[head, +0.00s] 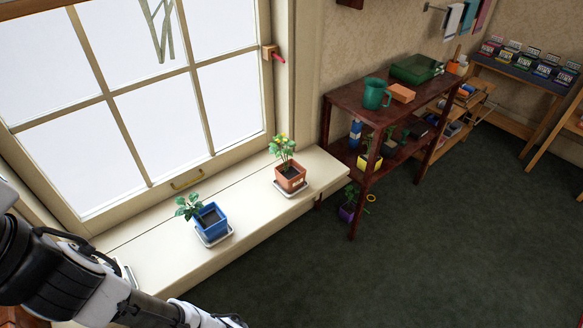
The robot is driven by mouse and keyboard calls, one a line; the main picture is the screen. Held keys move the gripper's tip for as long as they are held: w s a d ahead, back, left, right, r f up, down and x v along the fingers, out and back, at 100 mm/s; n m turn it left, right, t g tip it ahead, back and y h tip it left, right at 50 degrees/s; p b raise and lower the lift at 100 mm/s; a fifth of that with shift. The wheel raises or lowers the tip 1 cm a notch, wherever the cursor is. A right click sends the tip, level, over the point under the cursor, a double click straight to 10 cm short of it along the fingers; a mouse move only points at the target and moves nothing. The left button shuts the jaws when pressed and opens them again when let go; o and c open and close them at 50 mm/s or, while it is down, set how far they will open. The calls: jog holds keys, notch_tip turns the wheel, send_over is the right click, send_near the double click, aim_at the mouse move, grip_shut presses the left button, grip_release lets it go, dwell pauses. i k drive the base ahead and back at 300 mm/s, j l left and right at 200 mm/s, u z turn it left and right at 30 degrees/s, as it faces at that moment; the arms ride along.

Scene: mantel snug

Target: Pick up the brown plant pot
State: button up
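A reddish-brown plant pot (291,178) stands upright on a white saucer (290,194) on the cream window ledge. It holds a leafy green plant (283,149) with small yellow flowers. A blue plant pot (211,220) stands on its own saucer to the left and nearer, with a small green plant in it. My arm comes in from the lower left and runs to the bottom edge, nearer than both pots. My gripper's fingers are not visible. Nothing of mine touches the brown pot.
The window ledge (155,240) runs below a large window with a brass handle (187,179). A dark red shelf unit (345,97) stands right of the ledge, holding a green jug (375,94) and several other things. The dark green floor (430,260) is open at the right.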

aim_at(290, 176)
jog(key=i+j+z, duration=0.3)
jog(key=i, duration=0.3)
jog(key=i+j+z, duration=0.3)
jog(key=i+j, duration=0.2)
jog(key=i, duration=0.05)
